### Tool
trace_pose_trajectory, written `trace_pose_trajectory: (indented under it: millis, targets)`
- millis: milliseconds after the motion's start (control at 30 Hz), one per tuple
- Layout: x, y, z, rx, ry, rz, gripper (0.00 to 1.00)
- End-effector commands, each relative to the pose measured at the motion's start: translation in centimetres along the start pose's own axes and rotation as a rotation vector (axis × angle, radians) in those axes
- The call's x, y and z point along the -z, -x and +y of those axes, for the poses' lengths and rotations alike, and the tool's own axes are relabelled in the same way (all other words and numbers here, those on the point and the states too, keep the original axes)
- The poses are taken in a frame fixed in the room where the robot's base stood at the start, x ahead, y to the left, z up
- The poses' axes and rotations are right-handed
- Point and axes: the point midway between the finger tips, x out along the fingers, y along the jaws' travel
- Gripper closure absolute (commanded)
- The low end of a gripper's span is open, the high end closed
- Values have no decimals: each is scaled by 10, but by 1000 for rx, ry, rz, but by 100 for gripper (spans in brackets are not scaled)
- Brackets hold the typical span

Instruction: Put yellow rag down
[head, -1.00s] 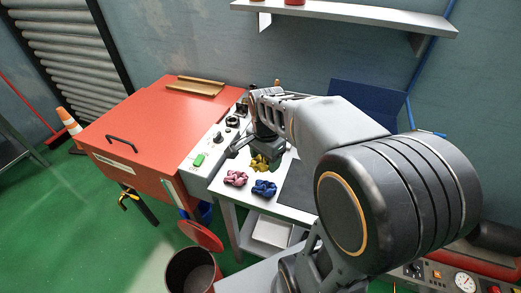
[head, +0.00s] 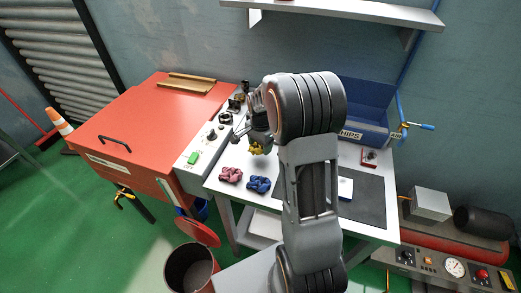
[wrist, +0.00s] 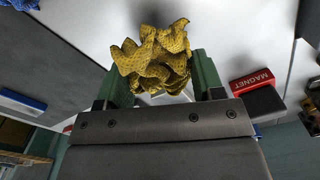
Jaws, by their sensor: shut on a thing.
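The yellow rag (head: 257,150) is crumpled and hangs at the end of my gripper (head: 257,143), over the far left part of the white tabletop. In the wrist view the yellow rag (wrist: 155,52) is bunched between the green fingers of my gripper (wrist: 160,72), which is shut on it. It appears to be held above the table. A pink rag (head: 230,175) and a blue rag (head: 259,184) lie side by side on the tabletop, nearer the front. My arm hides part of the tabletop.
A dark mat (head: 368,205) covers the right part. A blue chips bin (head: 362,128) stands behind. The red cabinet (head: 140,130) is at left, and an open bin (head: 190,268) is on the floor.

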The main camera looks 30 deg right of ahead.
Motion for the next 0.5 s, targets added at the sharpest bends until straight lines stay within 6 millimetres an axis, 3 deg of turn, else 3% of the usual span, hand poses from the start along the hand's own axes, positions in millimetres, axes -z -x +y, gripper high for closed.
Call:
trace_pose_trajectory:
  millis: [200,500]
  targets:
    - [0,-28,0,-2,0,-2,60]
    - [0,-31,0,-1,0,0,60]
